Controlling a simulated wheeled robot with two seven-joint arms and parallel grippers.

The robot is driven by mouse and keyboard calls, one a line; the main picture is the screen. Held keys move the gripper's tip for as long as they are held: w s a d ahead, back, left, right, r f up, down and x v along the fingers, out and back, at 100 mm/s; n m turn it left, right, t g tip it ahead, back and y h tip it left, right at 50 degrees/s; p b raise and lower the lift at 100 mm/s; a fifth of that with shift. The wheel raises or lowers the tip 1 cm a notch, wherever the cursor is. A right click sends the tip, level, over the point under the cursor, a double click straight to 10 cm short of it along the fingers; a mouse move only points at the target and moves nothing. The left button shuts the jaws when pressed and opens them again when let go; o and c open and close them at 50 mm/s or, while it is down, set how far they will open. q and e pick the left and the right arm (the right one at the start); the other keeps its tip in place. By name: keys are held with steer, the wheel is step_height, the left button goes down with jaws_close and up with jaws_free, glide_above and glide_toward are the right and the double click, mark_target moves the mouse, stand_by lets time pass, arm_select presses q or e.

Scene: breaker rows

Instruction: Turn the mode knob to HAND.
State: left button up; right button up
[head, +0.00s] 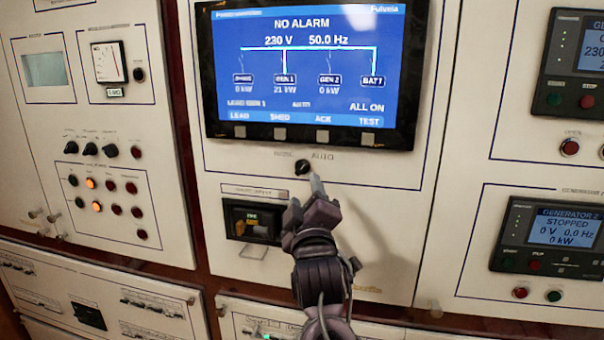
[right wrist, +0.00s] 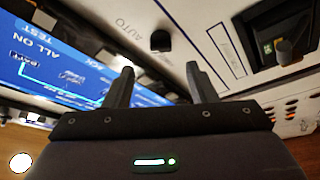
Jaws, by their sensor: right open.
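The mode knob (head: 303,167) is a small black knob on the white middle panel, just below the screen. AUTO reads to its upper right, and the label to its upper left is too blurred to read. Which way the knob points is not clear. My right gripper (head: 306,192) is just below and in front of it. In the right wrist view the knob (right wrist: 160,40) shows ahead of my open right gripper (right wrist: 163,82), between its two spread fingers but beyond the tips, with nothing held. My left gripper is not in view.
The blue screen (head: 308,65) with a row of keys is above the knob. A small dark device (head: 252,221) is set in the panel at lower left. Side panels carry other knobs (head: 90,149), lit buttons and a generator display (head: 550,240). The panel right of the knob is bare.

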mark_target(302, 170)
steer(key=p+x, duration=0.2)
steer(key=x, duration=0.4)
steer(key=shift+w, duration=0.2)
steer(key=shift+w+r+p, duration=0.1)
steer(key=shift+w+p, duration=0.25)
steer(key=shift+w, duration=0.3)
steer(key=shift+c, duration=0.3)
steer(key=c, duration=0.9)
steer(key=shift+r+n+g+y+p, duration=0.15)
steer(key=shift+n+g+p, duration=0.1)
steer(key=shift+n+p, duration=0.5)
steer(key=shift+r+n+g+y+p, duration=0.15)
steer(key=shift+n+g+p, duration=0.1)
steer(key=shift+n+p, duration=0.45)
steer(key=n+g+p, duration=0.1)
steer(key=n+p, duration=0.1)
steer(key=n, duration=0.1)
steer(key=shift+d+r+n, duration=0.1)
steer(key=shift+n, duration=0.25)
steer(key=n+g+p, duration=0.1)
steer(key=n+p, duration=0.1)
steer(key=n, duration=0.1)
steer(key=shift+g, duration=0.4)
steer(key=shift+n+g+h+p, duration=0.35)
steer(key=shift+n+g+h, duration=0.25)
steer(key=shift+n, duration=1.2)
